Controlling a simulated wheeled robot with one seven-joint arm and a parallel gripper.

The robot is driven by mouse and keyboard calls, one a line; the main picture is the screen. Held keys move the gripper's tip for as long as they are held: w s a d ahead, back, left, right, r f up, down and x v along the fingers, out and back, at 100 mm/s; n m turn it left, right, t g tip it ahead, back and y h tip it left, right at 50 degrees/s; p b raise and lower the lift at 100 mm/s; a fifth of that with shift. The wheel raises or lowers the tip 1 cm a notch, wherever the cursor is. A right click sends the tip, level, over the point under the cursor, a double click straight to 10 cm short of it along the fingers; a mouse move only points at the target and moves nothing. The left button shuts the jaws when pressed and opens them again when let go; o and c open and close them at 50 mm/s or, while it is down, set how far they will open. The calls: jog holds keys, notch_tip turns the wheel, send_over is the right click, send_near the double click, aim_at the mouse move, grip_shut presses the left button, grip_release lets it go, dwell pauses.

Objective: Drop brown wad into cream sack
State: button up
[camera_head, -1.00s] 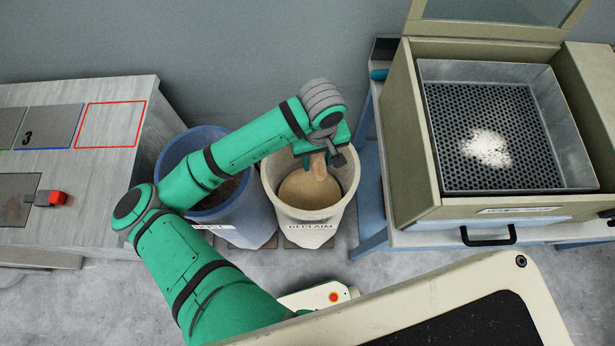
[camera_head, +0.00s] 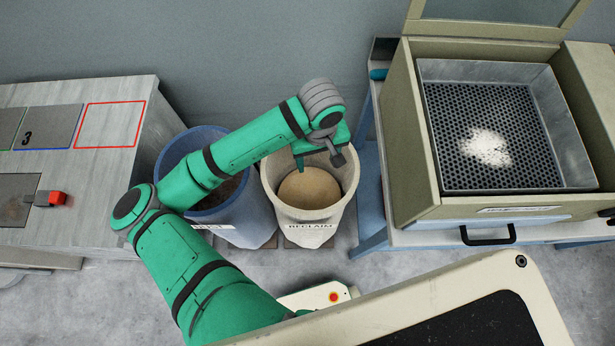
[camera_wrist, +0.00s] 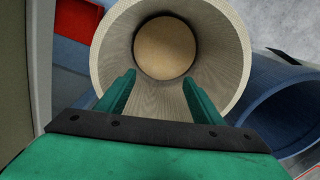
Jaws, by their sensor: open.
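The cream sack (camera_head: 308,225), lettered RECLAIM, stands upright and open in the middle of the head view. The wrist view looks down into its woven mouth (camera_wrist: 228,50). A round tan surface (camera_head: 309,189) lies inside it, and it shows at the bottom in the wrist view (camera_wrist: 165,48). I cannot make out a separate brown wad now. My gripper (camera_head: 320,158) is over the sack's mouth, pointing down. Its two green fingers (camera_wrist: 159,82) are apart, with nothing between them.
A blue sack (camera_head: 245,215) stands just left of the cream sack. A grey table (camera_head: 90,185) with marked squares is at the far left. At right, an open box holds a perforated metal tray (camera_head: 500,105) with white fluff (camera_head: 487,147). Its stand (camera_head: 372,190) is close beside the cream sack.

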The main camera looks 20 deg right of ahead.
notch_tip(320, 180, up, 10)
dwell(0.4)
jog(key=shift+s, duration=0.1)
dwell(0.4)
